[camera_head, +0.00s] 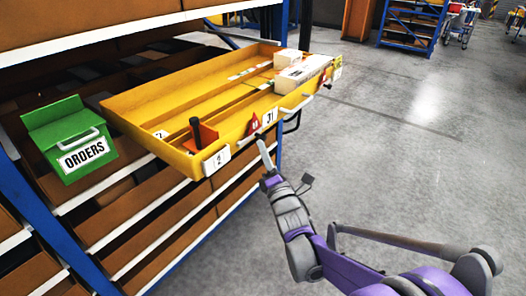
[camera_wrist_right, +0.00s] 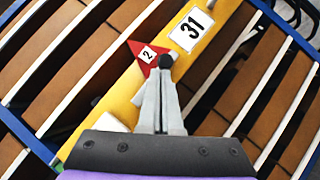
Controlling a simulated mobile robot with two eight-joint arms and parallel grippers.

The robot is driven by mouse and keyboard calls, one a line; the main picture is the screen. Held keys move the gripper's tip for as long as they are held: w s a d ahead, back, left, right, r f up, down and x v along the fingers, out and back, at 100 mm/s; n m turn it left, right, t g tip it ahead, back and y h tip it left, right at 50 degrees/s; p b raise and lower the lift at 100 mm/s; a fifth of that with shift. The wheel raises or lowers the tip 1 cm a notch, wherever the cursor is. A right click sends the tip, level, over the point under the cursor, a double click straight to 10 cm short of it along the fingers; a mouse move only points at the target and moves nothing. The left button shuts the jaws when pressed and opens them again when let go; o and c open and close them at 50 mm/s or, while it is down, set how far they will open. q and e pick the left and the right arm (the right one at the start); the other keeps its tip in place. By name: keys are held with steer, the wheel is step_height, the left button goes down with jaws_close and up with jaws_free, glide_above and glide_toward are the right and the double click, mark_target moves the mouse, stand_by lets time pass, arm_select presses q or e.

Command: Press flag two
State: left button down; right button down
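A small red triangular flag (camera_wrist_right: 141,49) with a white label reading 2 sits on the front wall of the yellow drawer, left of the white 31 plate in the right wrist view. In the head view the flag (camera_head: 254,125) shows just above my right gripper (camera_head: 262,143). My right gripper (camera_wrist_right: 164,66) has its fingers together with nothing visible between them. Its tips are at the flag's lower right edge in the wrist view; I cannot tell whether they touch it. My left gripper is not in view.
The yellow drawer (camera_head: 128,116) is pulled out from the shelf rack. It holds white boxes (camera_head: 303,73) and a red piece with a black post (camera_head: 197,132). A 31 plate (camera_head: 270,116) and handles are on its front. A green ORDERS box (camera_head: 66,124) hangs left.

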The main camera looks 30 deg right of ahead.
steer(key=r+n+y, duration=0.1)
steer(key=n+y, duration=0.5)
steer(key=n, duration=0.2)
steer(key=r+n+y, duration=0.1)
steer(key=n+y, duration=0.5)
steer(key=n, duration=0.2)
steer(key=r+n+y, duration=0.2)
steer(key=n+y, duration=0.4)
steer(key=n, duration=0.2)
steer(key=shift+s+a+n+g+p, duration=0.2)
steer(key=shift+a+n+g+p, duration=0.1)
steer(key=shift+a+g+p, duration=0.1)
steer(key=f+b+v, duration=0.1)
steer(key=v, duration=0.5)
steer(key=w+a+f+b+v, duration=0.1)
steer(key=b+v, duration=0.1)
steer(key=v, duration=0.4)
steer(key=shift+d+f, duration=0.2)
steer(key=shift+f, duration=0.25)
